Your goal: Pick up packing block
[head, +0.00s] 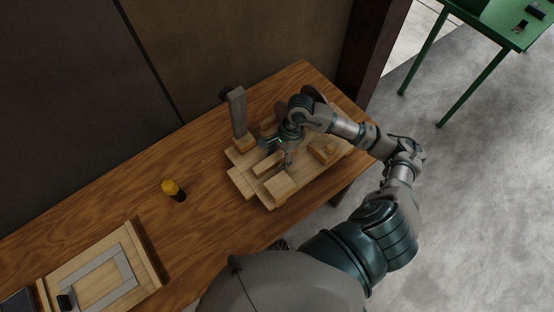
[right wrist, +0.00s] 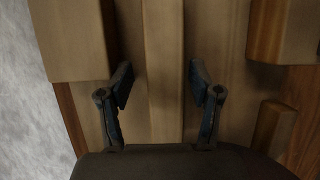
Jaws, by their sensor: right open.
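A light wooden fixture board (head: 241,178) lies on the bench with several wooden blocks on it. A long narrow wooden piece (right wrist: 163,60) runs between the fingers of my right gripper (right wrist: 159,78) in the right wrist view. I take it as the packing block, though I cannot be sure which piece that is. The right gripper is open, with a gap on both sides of this piece. In the head view the right gripper (head: 287,158) is over the middle of the board, and its hand and arm hide part of the blocks. My left gripper is not in view.
A squarish block (head: 280,185) sits at the board's near end, another (head: 325,150) on its right. A grey upright post (head: 238,113) stands at the back left. A yellow-topped object (head: 172,188) and a framed panel (head: 103,277) are left on the bench (head: 215,225).

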